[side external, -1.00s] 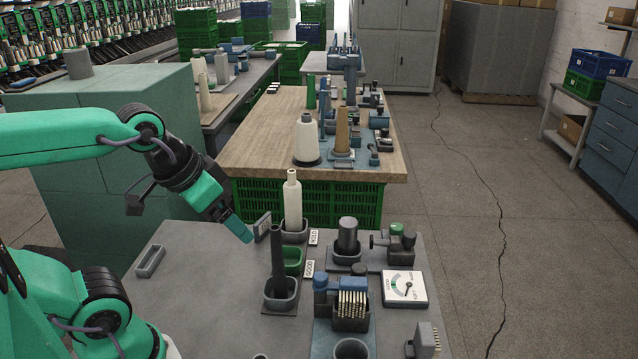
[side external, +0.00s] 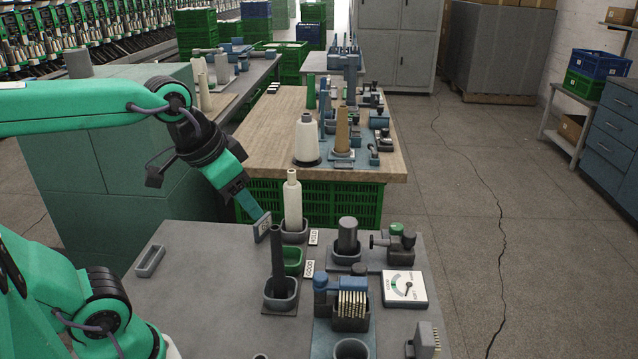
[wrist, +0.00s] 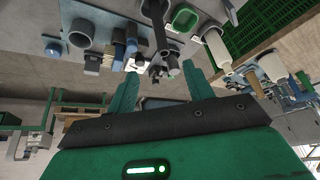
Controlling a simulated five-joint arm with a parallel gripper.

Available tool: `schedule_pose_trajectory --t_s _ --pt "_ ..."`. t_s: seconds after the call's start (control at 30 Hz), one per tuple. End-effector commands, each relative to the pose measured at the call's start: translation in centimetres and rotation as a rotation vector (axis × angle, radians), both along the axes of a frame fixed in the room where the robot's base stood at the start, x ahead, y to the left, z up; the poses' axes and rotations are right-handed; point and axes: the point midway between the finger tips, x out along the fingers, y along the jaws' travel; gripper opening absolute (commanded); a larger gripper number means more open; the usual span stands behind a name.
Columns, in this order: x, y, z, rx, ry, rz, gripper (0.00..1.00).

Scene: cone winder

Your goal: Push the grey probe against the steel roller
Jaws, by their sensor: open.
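The steel roller (side external: 347,236) is a dark grey upright cylinder in a grey holder on the bench, in the side external view. Just right of it is what looks like the grey probe (side external: 379,241), a short horizontal rod with a disc end facing the roller, on a block with a green knob. A small gap seems to show between them. My gripper (side external: 262,214) is left of both, above the bench beside a small upright sign plate. Its fingers are apart and empty in the wrist view (wrist: 160,70). I cannot pick out roller and probe surely there.
A white cone (side external: 292,202) and a tall dark tube (side external: 278,255) stand between my gripper and the roller. A green cup (side external: 293,260), a blue fixture with brass pins (side external: 350,303) and a dial gauge (side external: 404,289) are nearby.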

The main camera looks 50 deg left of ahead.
Motion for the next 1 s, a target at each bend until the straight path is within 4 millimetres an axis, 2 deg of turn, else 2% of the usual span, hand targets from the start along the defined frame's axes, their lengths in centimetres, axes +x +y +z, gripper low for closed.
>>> schedule_pose_trajectory --t_s 0.2,0.5,0.73,1.0 --pt "4.3 -0.6 2.0 0.036 0.05 -0.095 0.52" --pt "10.6 -1.6 3.5 0.083 0.116 -0.231 0.52" --pt "15.5 -2.6 3.4 0.114 0.165 -0.338 0.52" --pt "21.1 -3.9 2.2 0.147 0.222 -0.465 0.52"
